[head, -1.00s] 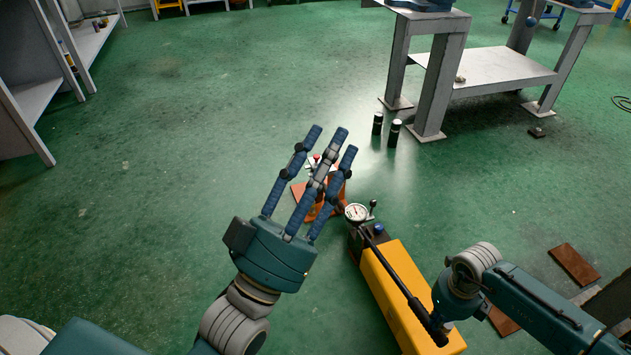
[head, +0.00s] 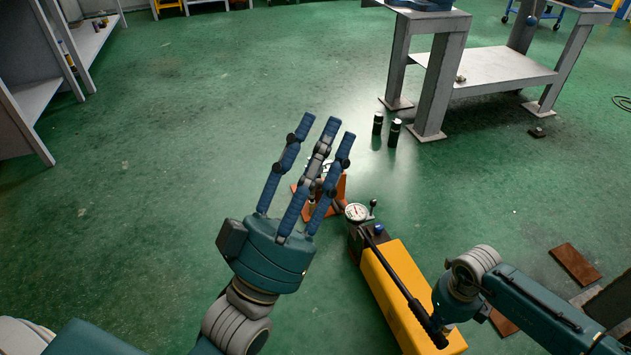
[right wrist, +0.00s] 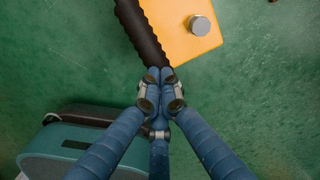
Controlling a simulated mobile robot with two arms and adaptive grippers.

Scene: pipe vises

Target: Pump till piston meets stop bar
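The yellow hand pump (head: 405,300) stands on the floor with a round dial gauge (head: 356,212) at its far end. Its long black handle (head: 395,275) slants back over the body toward me. My right gripper (right wrist: 160,76) has its fingertips drawn together at the end of the handle's black ribbed grip (right wrist: 142,35); I see no gap between the tips. An orange-red frame (head: 337,188) stands beyond the gauge. My left gripper (head: 322,128) is open and empty, its three blue fingers spread in front of that frame. They hide much of it; I cannot make out the piston or stop bar.
Two dark cylinders (head: 394,133) stand by a leg of the grey metal table (head: 500,65). A rusty plate (head: 575,264) lies on the floor at right. Grey shelving (head: 35,95) stands at left. The green floor between is clear.

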